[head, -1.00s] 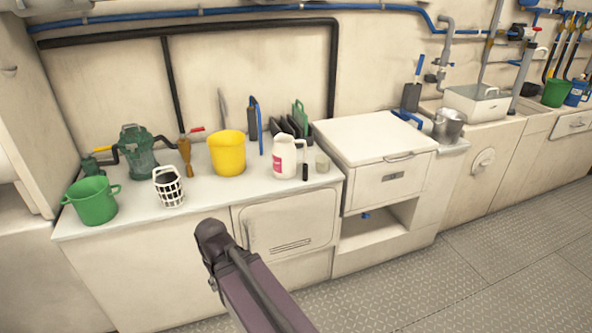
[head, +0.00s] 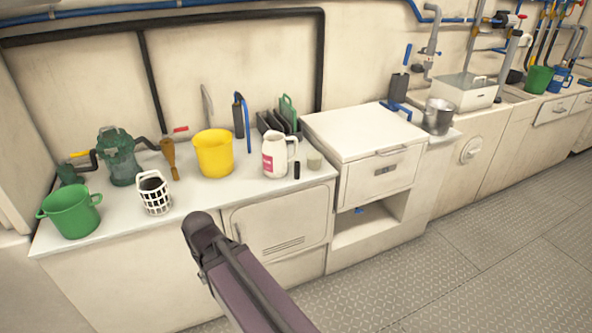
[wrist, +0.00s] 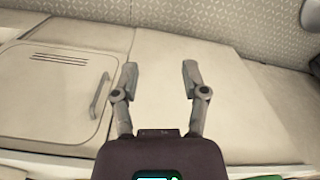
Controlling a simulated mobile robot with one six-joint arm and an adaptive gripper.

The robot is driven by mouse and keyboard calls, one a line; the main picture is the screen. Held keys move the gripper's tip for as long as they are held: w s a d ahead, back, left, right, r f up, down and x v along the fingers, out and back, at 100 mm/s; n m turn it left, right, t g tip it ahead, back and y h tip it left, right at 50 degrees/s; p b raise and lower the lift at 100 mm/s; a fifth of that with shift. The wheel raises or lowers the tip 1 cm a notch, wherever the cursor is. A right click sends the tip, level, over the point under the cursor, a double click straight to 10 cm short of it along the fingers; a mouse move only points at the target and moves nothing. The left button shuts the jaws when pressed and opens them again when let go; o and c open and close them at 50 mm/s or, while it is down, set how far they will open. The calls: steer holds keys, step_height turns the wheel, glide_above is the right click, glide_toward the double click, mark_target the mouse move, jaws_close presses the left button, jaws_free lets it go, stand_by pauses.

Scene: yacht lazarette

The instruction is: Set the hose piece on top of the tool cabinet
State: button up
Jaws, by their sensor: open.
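A short black cylinder (head: 297,170), which looks like the hose piece, stands on the white counter (head: 108,217) in the head view. It is between the white jug with a pink label (head: 274,155) and a small pale cup (head: 314,160). The tool cabinet appears to be the white box-shaped unit with a drawer (head: 345,134) to the right of the counter; most of its flat top is bare. My gripper (wrist: 159,78) is open and empty in the wrist view, facing the pale cabinet fronts. Its fingers are not clear in the head view. The hose piece is not visible in the wrist view.
The counter also holds a green pot (head: 70,212), a white basket (head: 154,195), a yellow bucket (head: 213,154) and a dark rack (head: 275,124). A metal pot (head: 437,116) stands right of the cabinet. The plated floor (head: 470,260) is clear.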

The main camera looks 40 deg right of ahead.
steer(key=shift+o, duration=0.9)
steer(key=shift+d, duration=0.3)
steer(key=m+t+h, duration=0.1)
steer(key=t+h, duration=0.1)
steer(key=t, duration=1.1)
glide_toward(297, 171)
steer(key=s, duration=0.3)
steer(key=shift+s+r, duration=0.1)
steer(key=shift+r, duration=0.4)
steer(key=shift+b+x, duration=1.45)
steer(key=shift+x, duration=2.9)
